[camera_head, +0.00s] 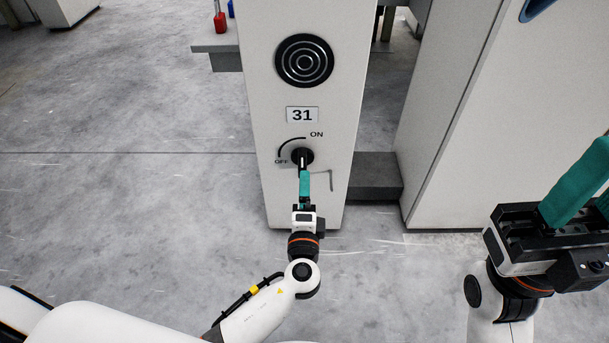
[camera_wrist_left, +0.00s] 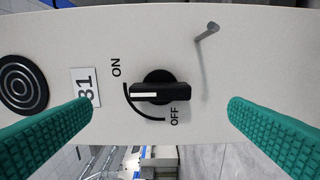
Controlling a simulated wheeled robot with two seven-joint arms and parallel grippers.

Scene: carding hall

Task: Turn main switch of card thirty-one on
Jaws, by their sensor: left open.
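The main switch (camera_head: 302,157) is a black rotary knob on the white panel of card 31 (camera_head: 302,115). In the left wrist view, the knob's (camera_wrist_left: 160,92) white mark points toward the plate side, at the ON end of the printed arc; OFF lies at the other end. My left gripper (camera_head: 305,178) is at the knob from below, its teal fingers seen edge-on. In the wrist view the fingers are wide apart, one on each side of the knob and clear of it. My right gripper (camera_head: 591,170) is at the right edge, fingers apart, tips partly cut off.
A thin grey metal rod (camera_head: 328,180) sticks out of the panel just below and right of the switch. A round black ringed disc (camera_head: 304,61) sits above the plate. Another white cabinet (camera_head: 460,130) stands to the right. Grey floor (camera_head: 130,200) is clear on the left.

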